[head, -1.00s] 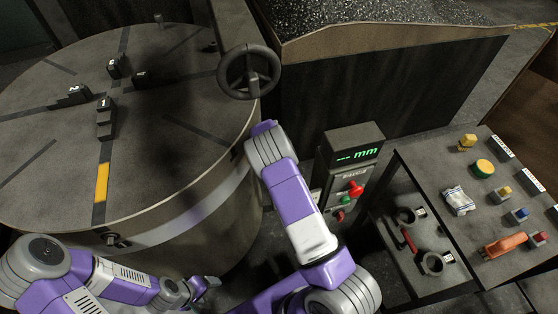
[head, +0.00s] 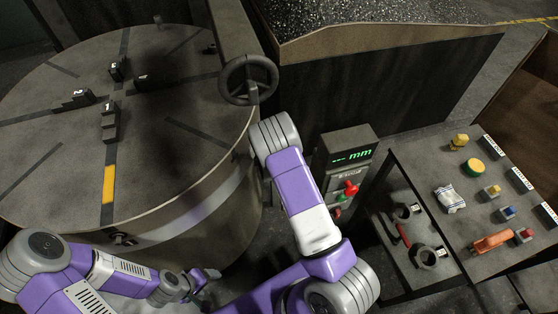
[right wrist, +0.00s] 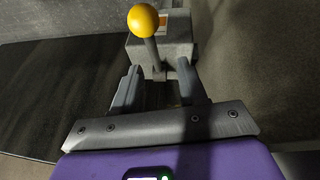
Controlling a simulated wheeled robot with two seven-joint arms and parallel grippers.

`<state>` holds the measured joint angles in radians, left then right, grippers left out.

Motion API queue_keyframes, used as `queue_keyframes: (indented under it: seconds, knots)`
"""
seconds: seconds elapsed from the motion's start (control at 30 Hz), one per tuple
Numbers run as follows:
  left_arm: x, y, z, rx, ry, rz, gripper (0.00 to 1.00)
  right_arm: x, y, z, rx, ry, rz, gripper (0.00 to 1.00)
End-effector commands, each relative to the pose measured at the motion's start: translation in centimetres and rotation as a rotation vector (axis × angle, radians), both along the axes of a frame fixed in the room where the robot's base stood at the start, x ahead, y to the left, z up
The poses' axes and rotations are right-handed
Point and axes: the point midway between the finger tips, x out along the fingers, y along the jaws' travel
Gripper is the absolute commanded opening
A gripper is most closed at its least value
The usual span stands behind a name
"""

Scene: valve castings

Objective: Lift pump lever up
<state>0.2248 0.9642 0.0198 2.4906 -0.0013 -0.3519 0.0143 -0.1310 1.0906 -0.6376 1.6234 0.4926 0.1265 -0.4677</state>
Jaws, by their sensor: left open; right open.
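The lever shows in the right wrist view as a yellow ball knob (right wrist: 143,20) on a short dark stem, at a grey housing (right wrist: 165,50) with an orange-marked label. My right gripper (right wrist: 160,88) is open there. Its two fingers point toward the housing, with the knob above and slightly left of the gap. I cannot tell whether a finger touches the stem. In the head view the right gripper and the lever are hidden. My left gripper (head: 207,277) is open and empty low in the head view, beside the round table.
A large round table (head: 50,170) with a black handwheel (head: 248,80) stands left. A post with a green "mm" display (head: 352,155) and red knob (head: 351,188) stands right of my right arm. A bench (head: 440,165) with coloured parts is at right.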

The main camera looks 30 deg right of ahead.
Motion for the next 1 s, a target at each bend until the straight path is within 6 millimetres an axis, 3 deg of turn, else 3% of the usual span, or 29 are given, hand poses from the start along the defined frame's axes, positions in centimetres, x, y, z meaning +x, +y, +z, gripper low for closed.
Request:
queue_keyframes:
  seconds: [0.1,0.23,0.5,0.7,1.0]
  knots:
    - [0.0,0.0,0.9,0.0,0.0,0.0,0.76,-1.1,-0.4,0.2,-0.034,-0.031,-0.008,0.42]
    - [0.0,0.0,0.7,0.0,0.0,0.0,0.76,-1.2,-0.7,-0.5,-0.052,-0.041,-0.007,0.42]
    - [0.0,0.0,-0.8,0.0,0.0,0.0,0.76,0.2,-1.7,-4.5,-0.052,-0.041,-0.008,0.42]
    - [0.0,0.0,-1.4,0.0,0.0,0.0,0.76,1.0,-2.3,-6.5,-0.052,-0.042,-0.007,0.42]
    - [0.0,0.0,-1.5,0.0,0.0,0.0,0.76,1.3,-2.4,-6.8,-0.05,-0.043,-0.008,0.42]
